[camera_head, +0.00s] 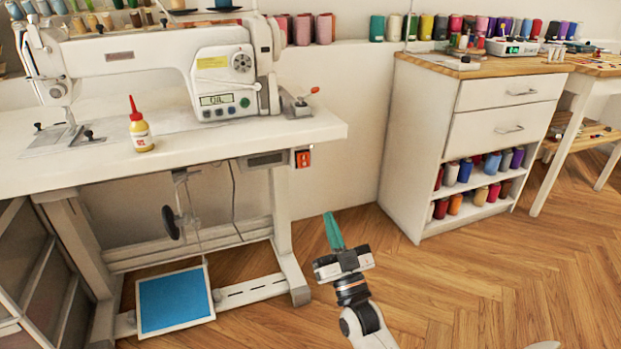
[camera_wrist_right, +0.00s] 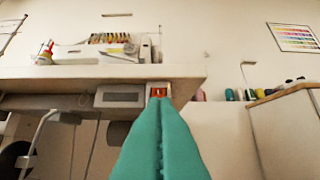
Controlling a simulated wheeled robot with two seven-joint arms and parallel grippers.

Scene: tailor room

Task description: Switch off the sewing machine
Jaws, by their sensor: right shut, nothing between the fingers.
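The white sewing machine (camera_head: 170,65) stands on a white table (camera_head: 240,133) at the left of the head view. Its small display is lit. An orange-red switch (camera_head: 303,158) sits under the table's right front edge, beside a grey box (camera_head: 266,160). In the right wrist view the switch (camera_wrist_right: 158,91) shows just above my fingertips, partly hidden by them. My right gripper (camera_head: 328,216) has green fingers, shut and empty, pointing up below and to the right of the switch, apart from it in the head view. My left gripper is not in view.
A yellow bottle with a red cap (camera_head: 140,127) stands on the table. A blue pedal (camera_head: 174,298) lies below it. A white cabinet (camera_head: 428,150) with thread spools stands to the right. The wooden floor between table and cabinet is clear.

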